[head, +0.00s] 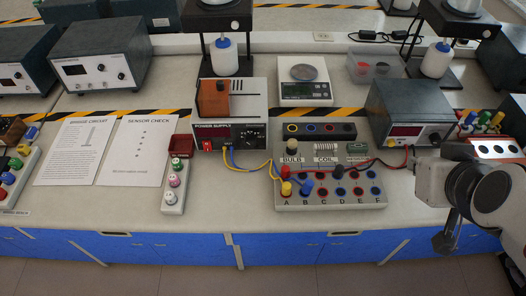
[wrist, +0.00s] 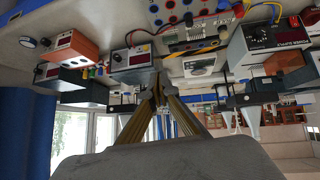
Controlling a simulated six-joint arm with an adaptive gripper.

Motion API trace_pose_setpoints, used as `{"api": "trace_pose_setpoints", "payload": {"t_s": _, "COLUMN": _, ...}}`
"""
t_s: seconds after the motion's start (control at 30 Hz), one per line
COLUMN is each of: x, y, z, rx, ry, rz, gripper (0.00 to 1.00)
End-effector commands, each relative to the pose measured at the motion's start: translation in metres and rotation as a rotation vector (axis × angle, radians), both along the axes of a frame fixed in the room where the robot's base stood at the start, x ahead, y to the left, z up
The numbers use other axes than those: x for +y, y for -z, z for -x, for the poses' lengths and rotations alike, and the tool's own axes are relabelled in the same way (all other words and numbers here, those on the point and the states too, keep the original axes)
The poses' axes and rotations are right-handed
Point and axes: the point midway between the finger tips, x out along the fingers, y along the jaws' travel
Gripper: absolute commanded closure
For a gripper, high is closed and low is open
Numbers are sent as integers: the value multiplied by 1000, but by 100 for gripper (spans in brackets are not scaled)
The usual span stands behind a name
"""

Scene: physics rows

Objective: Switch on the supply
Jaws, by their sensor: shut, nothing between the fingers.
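The power supply (head: 229,135) stands left of the middle of the bench in the head view. Its front has a red switch (head: 207,146), a black dial (head: 252,137) and yellow and blue leads. I cannot tell the switch's position at this size. An orange-brown box sits on its top left. The wrist view is turned over and shows the power supply (wrist: 282,36) at the upper right. My gripper (wrist: 158,80) is shut and empty, its fingertips together. It is well apart from the supply; my arm is at the right of the head view.
A terminal board (head: 330,188) with plugged leads lies between my arm and the supply. A grey meter box (head: 411,112) stands behind my arm. A small button block (head: 175,186) lies left of the supply. The bench front before the supply is clear.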

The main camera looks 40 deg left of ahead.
Motion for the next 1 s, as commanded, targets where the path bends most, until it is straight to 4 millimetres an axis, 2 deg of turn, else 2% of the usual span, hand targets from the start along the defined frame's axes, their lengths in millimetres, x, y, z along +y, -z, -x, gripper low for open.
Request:
{"api": "trace_pose_setpoints", "payload": {"t_s": 0.1, "x": 27, "y": 6, "z": -6, "rx": -30, "ry": -55, "rz": 6, "gripper": 100}}
{"api": "trace_pose_setpoints", "payload": {"t_s": 0.53, "x": 119, "y": 29, "z": -17, "rx": -163, "ry": -218, "rz": 36, "gripper": 100}}
{"api": "trace_pose_setpoints", "payload": {"t_s": 1.0, "x": 212, "y": 66, "z": -4, "rx": -323, "ry": -370, "rz": 99, "gripper": 100}}
